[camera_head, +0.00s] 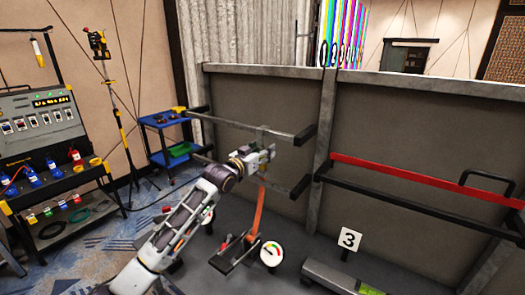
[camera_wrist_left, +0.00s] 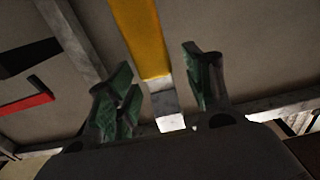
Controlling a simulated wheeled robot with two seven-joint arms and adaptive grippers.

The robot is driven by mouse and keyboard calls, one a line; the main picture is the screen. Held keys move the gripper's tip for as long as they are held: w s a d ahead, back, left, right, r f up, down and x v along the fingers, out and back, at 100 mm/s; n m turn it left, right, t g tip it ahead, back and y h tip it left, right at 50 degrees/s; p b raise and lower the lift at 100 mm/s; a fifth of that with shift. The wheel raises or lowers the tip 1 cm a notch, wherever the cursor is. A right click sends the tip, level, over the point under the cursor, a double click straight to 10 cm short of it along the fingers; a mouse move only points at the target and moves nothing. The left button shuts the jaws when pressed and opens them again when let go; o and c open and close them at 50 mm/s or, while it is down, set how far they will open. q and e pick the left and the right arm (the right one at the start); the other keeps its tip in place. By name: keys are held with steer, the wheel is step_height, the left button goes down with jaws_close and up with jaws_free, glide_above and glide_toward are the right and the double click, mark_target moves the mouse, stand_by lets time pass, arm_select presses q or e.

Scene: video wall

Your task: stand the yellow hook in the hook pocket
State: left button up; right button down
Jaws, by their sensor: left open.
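My left gripper (camera_head: 266,153) is open, in front of the grey panel frame. In the left wrist view its two green-padded fingers (camera_wrist_left: 160,92) stand apart. A yellow bar (camera_wrist_left: 140,38) with a silver end shows between and beyond them; I cannot tell its distance, and no grip on it shows. In the head view an orange bar (camera_head: 258,210) rises from a dark base below the gripper; I cannot tell whether it is the same bar. I cannot surely identify the yellow hook or the hook pocket. My right gripper is not in view.
A red bar (camera_head: 420,182) and dark rails cross the grey panel (camera_head: 400,140). A round gauge (camera_head: 271,253), a number 3 sign (camera_head: 349,239) and a level-like tool (camera_head: 340,277) are low in front. A tool bench (camera_head: 50,185) and blue cart (camera_head: 166,120) stand left.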

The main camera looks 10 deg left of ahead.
mark_target(259, 144)
arm_select(q)
steer(key=shift+w, duration=0.1)
jaws_close()
steer(key=c, duration=0.8)
jaws_free()
steer(key=shift+c, duration=1.2)
steer(key=shift+r+p, duration=0.7)
steer(key=shift+r+p, duration=0.3)
steer(key=shift+r+p, duration=0.45)
steer(key=shift+p, duration=0.05)
steer(key=shift+r, duration=0.1)
